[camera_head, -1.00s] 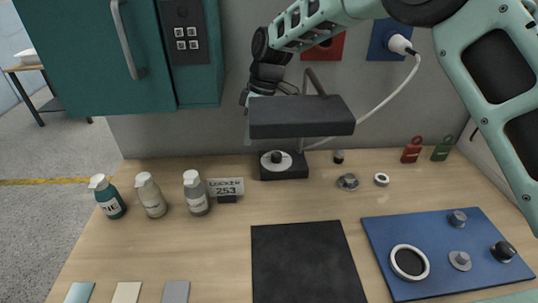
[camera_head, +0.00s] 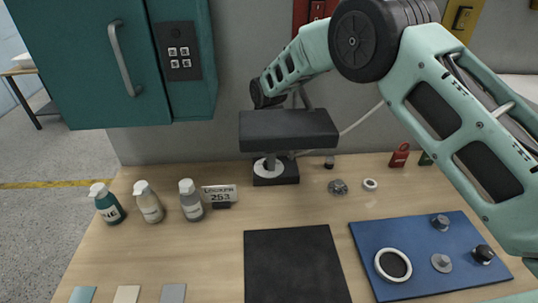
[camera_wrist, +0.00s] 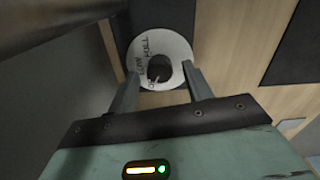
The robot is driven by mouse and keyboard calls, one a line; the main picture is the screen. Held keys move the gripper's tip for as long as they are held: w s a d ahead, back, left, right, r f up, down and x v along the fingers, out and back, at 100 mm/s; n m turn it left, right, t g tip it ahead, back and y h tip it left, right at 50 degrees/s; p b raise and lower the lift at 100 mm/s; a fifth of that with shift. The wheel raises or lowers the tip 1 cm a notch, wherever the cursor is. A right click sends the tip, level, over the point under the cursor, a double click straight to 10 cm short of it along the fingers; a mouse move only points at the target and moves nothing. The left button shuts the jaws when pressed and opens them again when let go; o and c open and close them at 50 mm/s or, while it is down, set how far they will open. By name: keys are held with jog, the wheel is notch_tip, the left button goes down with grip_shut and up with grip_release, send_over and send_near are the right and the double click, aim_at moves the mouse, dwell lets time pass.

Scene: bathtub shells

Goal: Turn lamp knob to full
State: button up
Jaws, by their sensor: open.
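The black desk lamp has a wide shade (camera_head: 288,130) over a square base (camera_head: 290,173) at the back of the worktop. A white dial (camera_head: 259,167) is on the base, mostly hidden in the head view. In the wrist view the dial (camera_wrist: 178,48) reads LOW and FULL, with a partly covered label beginning with O. The dark round knob (camera_wrist: 159,68) is at its centre; a pale mark on it seems to face the O label. My gripper (camera_wrist: 160,73) is open, one finger either side of the knob. Whether they touch it is unclear.
The lamp shade overhangs the knob and hides most of my gripper in the head view. A teal cabinet (camera_head: 100,60) hangs at the left. Bottles (camera_head: 190,200) and a small number sign (camera_head: 219,194) stand left of the lamp. A black mat (camera_head: 295,265) lies in front.

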jog(key=shift+f, duration=0.45)
jog(key=c, duration=1)
